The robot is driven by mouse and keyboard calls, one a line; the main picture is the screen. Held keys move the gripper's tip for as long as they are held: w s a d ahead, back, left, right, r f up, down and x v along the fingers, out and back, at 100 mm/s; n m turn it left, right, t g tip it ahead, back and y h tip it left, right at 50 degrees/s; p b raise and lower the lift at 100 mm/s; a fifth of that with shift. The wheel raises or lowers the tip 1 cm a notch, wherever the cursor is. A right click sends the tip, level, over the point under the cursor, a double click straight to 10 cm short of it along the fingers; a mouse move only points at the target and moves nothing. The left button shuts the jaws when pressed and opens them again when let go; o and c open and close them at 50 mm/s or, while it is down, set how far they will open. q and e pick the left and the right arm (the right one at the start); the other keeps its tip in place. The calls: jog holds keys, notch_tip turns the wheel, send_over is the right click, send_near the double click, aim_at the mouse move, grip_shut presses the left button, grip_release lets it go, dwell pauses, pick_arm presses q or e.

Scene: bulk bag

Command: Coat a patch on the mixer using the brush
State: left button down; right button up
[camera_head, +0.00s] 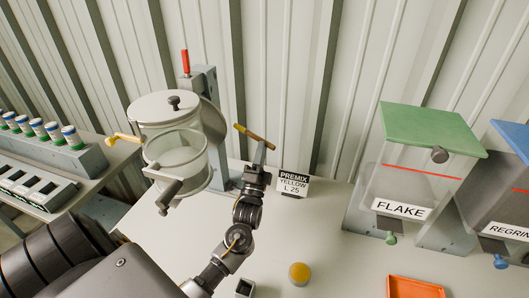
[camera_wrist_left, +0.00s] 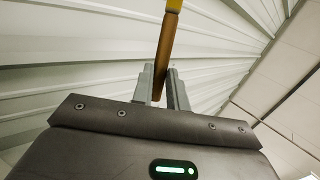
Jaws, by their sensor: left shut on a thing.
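The mixer (camera_head: 165,106) stands at the back left of the table, with a pale round lid, a clear round vessel (camera_head: 176,150), a yellow handle at its left and a red grip on top of its post. My left gripper (camera_head: 262,158) is just right of the mixer and apart from it. It is shut on the brush (camera_head: 247,133), which is held tilted with its yellow end toward the mixer. In the left wrist view the brush's brown handle (camera_wrist_left: 166,52) sits between the fingers (camera_wrist_left: 161,88), its yellow end at the top edge. My right gripper is not in view.
A PREMIX YELLOW sign (camera_head: 293,184) stands right of my gripper. A yellow-topped round jar (camera_head: 299,273) and an orange tray (camera_head: 414,288) are nearer. A green-lidded FLAKE bin (camera_head: 425,130) and a blue-lidded bin (camera_head: 515,138) stand right. The mid-table right of my arm is mostly clear.

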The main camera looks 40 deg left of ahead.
pick_arm(q)
jog(key=shift+s+a, duration=0.25)
jog(key=shift+a, duration=0.55)
jog(key=shift+s+a, duration=0.3)
jog(key=shift+a, duration=0.45)
jog(key=shift+s+a, duration=0.25)
jog(key=shift+a, duration=0.55)
jog(key=shift+s+a, duration=0.15)
jog(key=shift+a, duration=0.3)
jog(key=shift+s+a, duration=0.15)
jog(key=shift+a, duration=0.25)
